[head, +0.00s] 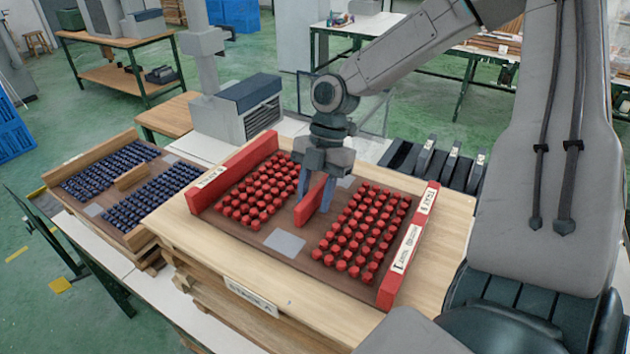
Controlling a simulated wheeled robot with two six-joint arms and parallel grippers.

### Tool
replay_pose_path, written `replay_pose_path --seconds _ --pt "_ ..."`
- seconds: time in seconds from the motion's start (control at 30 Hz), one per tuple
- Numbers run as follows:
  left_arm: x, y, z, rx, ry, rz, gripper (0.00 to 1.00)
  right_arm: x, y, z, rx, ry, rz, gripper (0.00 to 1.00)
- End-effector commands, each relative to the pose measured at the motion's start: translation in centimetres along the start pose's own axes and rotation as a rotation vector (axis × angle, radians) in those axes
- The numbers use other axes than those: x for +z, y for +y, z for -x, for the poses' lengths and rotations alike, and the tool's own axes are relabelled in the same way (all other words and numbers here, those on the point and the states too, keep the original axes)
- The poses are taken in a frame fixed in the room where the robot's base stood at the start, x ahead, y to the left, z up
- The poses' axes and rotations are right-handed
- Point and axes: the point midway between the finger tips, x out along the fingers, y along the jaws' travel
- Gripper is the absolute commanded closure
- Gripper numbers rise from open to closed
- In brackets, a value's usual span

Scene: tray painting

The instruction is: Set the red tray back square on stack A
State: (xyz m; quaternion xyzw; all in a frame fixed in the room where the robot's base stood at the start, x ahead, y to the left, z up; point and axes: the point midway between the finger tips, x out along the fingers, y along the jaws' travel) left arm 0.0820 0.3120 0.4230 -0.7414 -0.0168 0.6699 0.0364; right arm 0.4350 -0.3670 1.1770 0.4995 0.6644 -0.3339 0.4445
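The red tray (335,283) has a dark base, red side rails and several rows of red knobbed pieces on either side of a red centre handle (311,206). It lies on the pale wooden top of stack A (165,226). Contact with the handle is not clear. My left gripper is out of view.
A second tray with dark blue pieces (95,211) sits on a lower stack at left. A grey column and box (240,108) stand behind. Dark angled units (435,160) stand behind at right. My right arm covers the right side.

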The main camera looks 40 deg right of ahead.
Motion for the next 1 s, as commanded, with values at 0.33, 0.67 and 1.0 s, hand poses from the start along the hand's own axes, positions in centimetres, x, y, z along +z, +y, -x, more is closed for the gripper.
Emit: replay_pose_path --seconds 0.33,0.67,1.0 --pt "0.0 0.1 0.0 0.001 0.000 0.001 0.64 0.0 0.1 0.4 0.002 0.000 0.000 0.64" --pt "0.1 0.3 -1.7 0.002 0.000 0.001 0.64 0.1 0.1 5.2 0.007 -0.002 0.002 0.64" --pt "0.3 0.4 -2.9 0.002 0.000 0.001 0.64 0.0 0.1 11.2 0.002 -0.002 0.000 0.64"
